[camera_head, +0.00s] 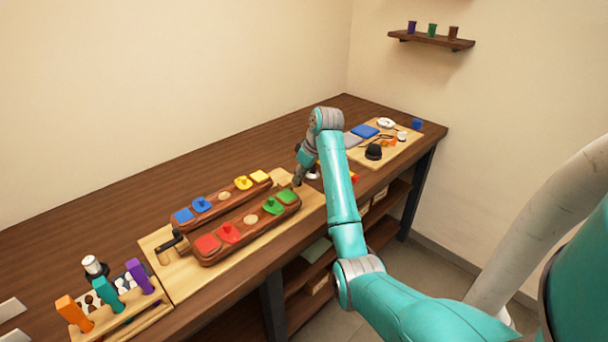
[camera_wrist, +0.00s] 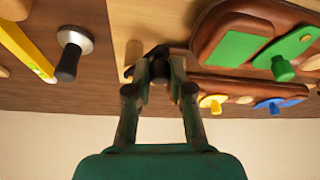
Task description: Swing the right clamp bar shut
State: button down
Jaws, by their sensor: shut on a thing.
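My gripper (camera_head: 298,179) is at the right end of the wooden fixture board (camera_head: 180,290). In the wrist view my gripper (camera_wrist: 160,72) is shut on a dark, rounded piece between its fingertips, which looks like the handle of the right clamp bar (camera_wrist: 160,50). Most of that bar is hidden by the fingers, so its angle cannot be told. Two brown rails lie on the board: the near rail (camera_head: 238,231) with red and green pieces, the far rail (camera_head: 222,207) with blue and yellow ones. The left clamp (camera_head: 172,244), with a black handle, is at the rails' left end.
A rack (camera_head: 130,315) with orange, teal and purple handles stands at the front left. A black-handled tool (camera_wrist: 70,52) and a yellow bar (camera_wrist: 25,48) lie beside my gripper. A tray (camera_head: 395,148) with small items is at the right. The table behind the rails is clear.

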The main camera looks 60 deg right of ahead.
jog(key=m, duration=0.1)
jog(key=w+a+m+h, duration=0.1)
jog(key=m, duration=0.1)
jog(key=shift+w, duration=0.15)
jog(key=w+m, duration=0.1)
jog(key=m+h, duration=0.1)
jog(key=m, duration=0.1)
jog(key=shift+w+a+r+m+g+h, duration=0.1)
jog(key=shift+w+a+m+g+h, duration=0.2)
jog(key=shift+w+a, duration=0.1)
jog(key=shift+w+m+g+h, duration=0.35)
jog(key=shift+w+m, duration=0.25)
jog(key=shift+m, duration=0.6)
jog(key=shift+w+m+g+h, duration=0.35)
jog(key=shift+w+m, duration=0.2)
jog(key=shift+m, duration=0.65)
jog(key=c, duration=1)
grip_release()
jog(key=shift+c, duration=0.2)
notch_tip(320, 180, up, 10)
